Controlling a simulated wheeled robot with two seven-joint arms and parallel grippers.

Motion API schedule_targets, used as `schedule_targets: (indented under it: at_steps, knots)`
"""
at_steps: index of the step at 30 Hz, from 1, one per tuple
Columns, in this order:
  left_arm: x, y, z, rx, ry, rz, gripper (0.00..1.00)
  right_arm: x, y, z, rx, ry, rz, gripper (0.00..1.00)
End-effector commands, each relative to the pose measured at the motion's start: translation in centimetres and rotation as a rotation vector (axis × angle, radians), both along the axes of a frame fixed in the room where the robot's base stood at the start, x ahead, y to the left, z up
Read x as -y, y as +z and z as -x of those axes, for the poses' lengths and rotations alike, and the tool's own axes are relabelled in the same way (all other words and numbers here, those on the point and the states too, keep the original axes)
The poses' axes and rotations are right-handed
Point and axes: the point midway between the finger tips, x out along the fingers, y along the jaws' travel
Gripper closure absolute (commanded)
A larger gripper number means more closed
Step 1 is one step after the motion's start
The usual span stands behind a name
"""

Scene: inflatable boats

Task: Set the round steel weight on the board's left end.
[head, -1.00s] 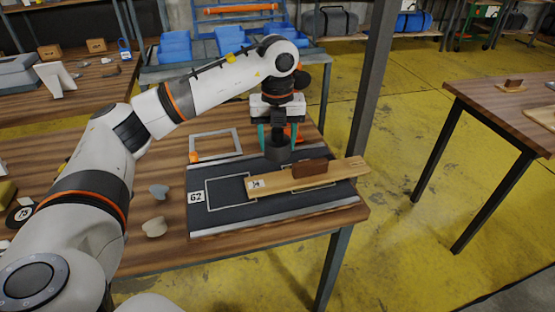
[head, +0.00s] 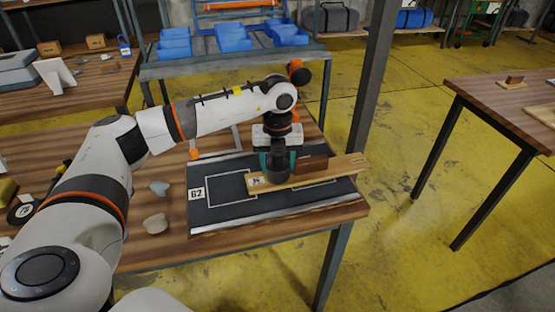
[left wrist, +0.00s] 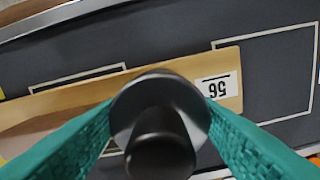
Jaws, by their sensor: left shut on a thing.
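My left gripper (head: 278,160), with teal fingers, is shut on the round steel weight (head: 278,172), dark grey with a knob on top. The weight is over the left part of the light wooden board (head: 335,171), close to its labelled left end. I cannot tell whether it touches the board. In the left wrist view, the weight (left wrist: 160,92) hangs between both fingers and overlaps the board (left wrist: 70,97), beside its white number label (left wrist: 218,87). A brown block (head: 312,166) stands near the board's middle. My right gripper is not in view.
The board is over a dark mat (head: 225,212) marked 62 on the wooden table (head: 150,258). Two pale stones (head: 156,223) and a black disc (head: 22,210) are at the left. A metal post (head: 372,90) rises just behind the table's right side.

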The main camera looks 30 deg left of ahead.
Motion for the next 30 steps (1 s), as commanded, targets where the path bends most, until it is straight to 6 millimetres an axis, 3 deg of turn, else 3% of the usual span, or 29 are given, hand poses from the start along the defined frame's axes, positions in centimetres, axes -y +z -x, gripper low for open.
schedule_targets:
  at_steps: [3, 4, 6, 17, 30]
  knots:
    - [0.0, -0.1, -0.1, 0.005, 0.000, 0.001, 1.00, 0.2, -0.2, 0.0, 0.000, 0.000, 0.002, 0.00]
    - [0.0, -0.3, 0.0, 0.000, 0.000, 0.000, 0.44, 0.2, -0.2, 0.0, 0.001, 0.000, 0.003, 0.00]
    - [0.0, -0.2, 0.0, 0.000, 0.000, 0.000, 0.36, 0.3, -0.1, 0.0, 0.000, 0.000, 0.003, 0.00]
    - [0.1, 0.7, -0.1, 0.003, -0.001, 0.001, 0.36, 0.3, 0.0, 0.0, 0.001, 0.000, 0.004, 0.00]
    - [0.1, 9.3, -0.1, 0.004, -0.001, 0.002, 0.36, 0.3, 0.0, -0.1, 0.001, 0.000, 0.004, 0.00]
